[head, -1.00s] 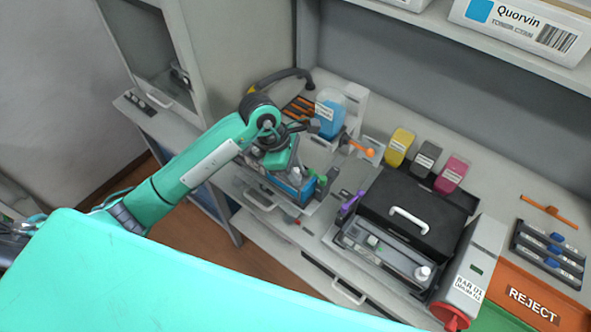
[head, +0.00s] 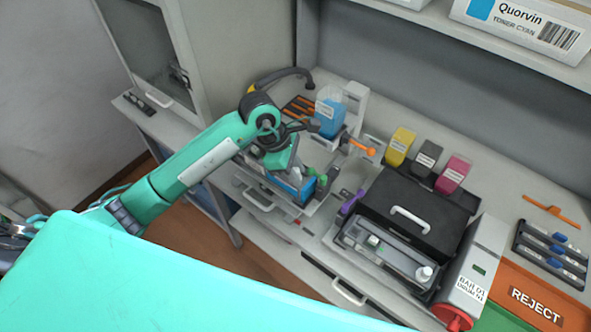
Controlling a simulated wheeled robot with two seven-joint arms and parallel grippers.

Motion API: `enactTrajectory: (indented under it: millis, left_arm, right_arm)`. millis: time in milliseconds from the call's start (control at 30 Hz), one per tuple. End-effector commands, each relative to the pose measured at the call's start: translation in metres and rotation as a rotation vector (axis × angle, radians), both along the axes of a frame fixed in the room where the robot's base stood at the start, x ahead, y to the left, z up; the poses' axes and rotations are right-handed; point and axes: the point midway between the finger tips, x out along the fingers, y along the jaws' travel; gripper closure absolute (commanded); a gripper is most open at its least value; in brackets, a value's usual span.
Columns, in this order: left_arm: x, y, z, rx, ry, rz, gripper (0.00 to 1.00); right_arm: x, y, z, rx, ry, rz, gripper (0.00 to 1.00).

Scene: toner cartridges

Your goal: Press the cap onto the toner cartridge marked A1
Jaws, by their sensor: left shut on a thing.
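My left gripper (head: 288,172) reaches in from the left over a filling stand on the bench. Its fingertips are mostly hidden by its own body. A dark, blue-sided cartridge (head: 306,190) is right below it, and the gripper appears shut on this cartridge. A small green part (head: 321,181) shows at the cartridge's right end; I cannot tell whether it is the cap. No A1 mark is readable. My right gripper is not in view.
A cyan toner bottle (head: 330,118) and an orange-ended lever (head: 363,149) stand behind the gripper. Yellow (head: 399,146), black and magenta (head: 454,172) bottles stand to the right. A black-lidded box (head: 415,208) and an orange reject tray (head: 530,303) are further right.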

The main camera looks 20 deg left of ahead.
Motion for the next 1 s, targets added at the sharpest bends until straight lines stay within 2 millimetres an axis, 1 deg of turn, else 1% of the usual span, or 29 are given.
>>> enactTrajectory:
  millis: [167,200,267,300,333,567,600,633,1000]
  left_arm:
    - [-0.0002,0.0001,-0.0002,0.001,0.001,0.001,0.94]
    - [-0.0002,0.0001,-0.0002,0.001,0.001,0.001,0.69]
    - [-0.0002,0.0002,-0.0003,0.001,0.001,0.001,0.57]
    - [-0.0002,0.0002,-0.0003,0.001,0.001,0.001,0.49]
    - [-0.0001,0.0002,-0.0003,0.001,0.001,0.001,0.48]
    - [-0.0001,0.0003,-0.0003,0.001,0.001,0.001,0.48]
    - [-0.0001,0.0002,-0.0004,0.001,0.001,0.001,0.41]
    - [-0.0001,0.0002,-0.0004,0.001,0.001,0.001,0.38]
    - [0.0,0.0002,0.0024,0.001,0.0,0.001,0.38]
  right_arm:
    - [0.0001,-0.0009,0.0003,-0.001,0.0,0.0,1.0]
    - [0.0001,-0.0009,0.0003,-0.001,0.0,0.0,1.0]
    - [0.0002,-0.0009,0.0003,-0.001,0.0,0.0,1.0]
    - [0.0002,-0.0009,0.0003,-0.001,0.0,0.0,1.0]
    - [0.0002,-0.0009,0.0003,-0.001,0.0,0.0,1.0]
    - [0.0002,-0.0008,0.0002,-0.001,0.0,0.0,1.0]
    - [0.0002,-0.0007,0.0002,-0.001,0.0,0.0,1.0]
    - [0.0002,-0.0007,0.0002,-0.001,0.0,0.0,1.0]
    - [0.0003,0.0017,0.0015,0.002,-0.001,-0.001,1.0]
